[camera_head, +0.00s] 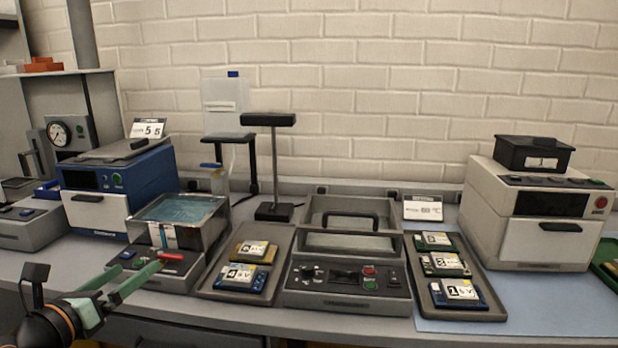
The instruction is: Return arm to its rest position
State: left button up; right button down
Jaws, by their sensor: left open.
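My left gripper (76,290) is in the lower left corner of the head view. Its dark wrist has an orange ring, and green parts show at the jaws. The jaws are open, and I see nothing held between them. A green bar reaches up and right from the gripper area, in front of the clear-walled bath (205,222); I cannot tell whether it touches the bath's front panel. Most of the left arm is outside the picture. My right gripper is not in view.
A blue device (118,190) stands behind the bath. A tray (233,292) of labelled boards, a grey control unit (345,295), another board tray (480,312) and a white oven (530,225) line the bench. The blue mat (560,305) has free room at right.

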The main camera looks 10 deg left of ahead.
pick_arm(q)
jog(key=s+d+f+n+g+h+p, duration=0.25)
jog(key=d+f+n+g+p, duration=0.2)
jog(key=d+f+n, duration=1.3)
jog(key=s+d+f+n+g+p, duration=0.3)
jog(key=s+d+f+n, duration=0.5)
jog(key=s+f+n, duration=0.5)
jog(key=shift+s+p, duration=0.5)
jog(key=shift+p, duration=0.25)
pick_arm(e)
notch_tip(320, 180, up, 7)
jog(key=s+d, duration=0.1)
jog(key=d, duration=0.1)
jog(key=shift+s+d+r+m+h, duration=0.15)
jog(key=shift+d+m+h, duration=0.15)
jog(key=shift+d+h, duration=0.1)
